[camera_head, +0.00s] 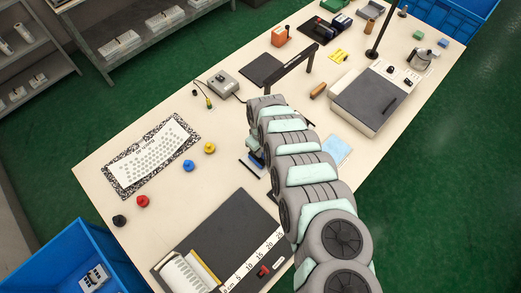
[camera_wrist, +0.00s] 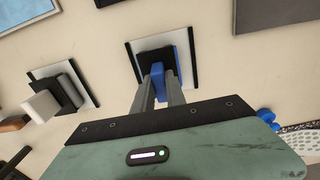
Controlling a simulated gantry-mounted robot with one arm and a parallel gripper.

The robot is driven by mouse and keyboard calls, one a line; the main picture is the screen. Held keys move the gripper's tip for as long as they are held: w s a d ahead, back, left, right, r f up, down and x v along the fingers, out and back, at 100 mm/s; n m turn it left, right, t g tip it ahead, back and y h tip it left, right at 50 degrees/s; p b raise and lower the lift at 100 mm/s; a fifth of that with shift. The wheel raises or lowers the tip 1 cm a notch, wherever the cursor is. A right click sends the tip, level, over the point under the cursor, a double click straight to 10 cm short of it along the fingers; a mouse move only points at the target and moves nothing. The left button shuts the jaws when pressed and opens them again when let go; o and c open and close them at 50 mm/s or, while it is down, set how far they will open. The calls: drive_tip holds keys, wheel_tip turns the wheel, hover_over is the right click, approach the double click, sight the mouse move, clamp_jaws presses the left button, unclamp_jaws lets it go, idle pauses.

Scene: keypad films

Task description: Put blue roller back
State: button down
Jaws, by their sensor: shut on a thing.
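In the wrist view, my gripper (camera_wrist: 158,84) is shut on a narrow blue part, which I take to be the blue roller (camera_wrist: 157,75). The roller is at a dark block on a white plate with black bars (camera_wrist: 135,62). I cannot tell whether it rests in this holder or is just above it. More blue shows at the block's right side. In the head view, my arm hides most of the gripper; some blue (camera_head: 257,159) shows beside the arm over the table.
A similar white plate (camera_wrist: 92,95) with a black block and pale handle stands to the left in the wrist view. In the head view, a dark mat (camera_head: 232,225), a keypad sheet (camera_head: 152,155) and colored knobs (camera_head: 188,165) lie nearby. Bare table (camera_head: 225,178) separates them.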

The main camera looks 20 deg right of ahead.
drive_tip(key=shift+a+f, duration=0.3)
drive_tip(key=shift+f, duration=0.2)
drive_tip(key=c, duration=1.6)
unclamp_jaws()
drive_tip(key=shift+s+a, duration=0.2)
drive_tip(key=shift+o, duration=1.2)
drive_tip(key=shift+w+d, duration=0.1)
drive_tip(key=shift+r, duration=0.1)
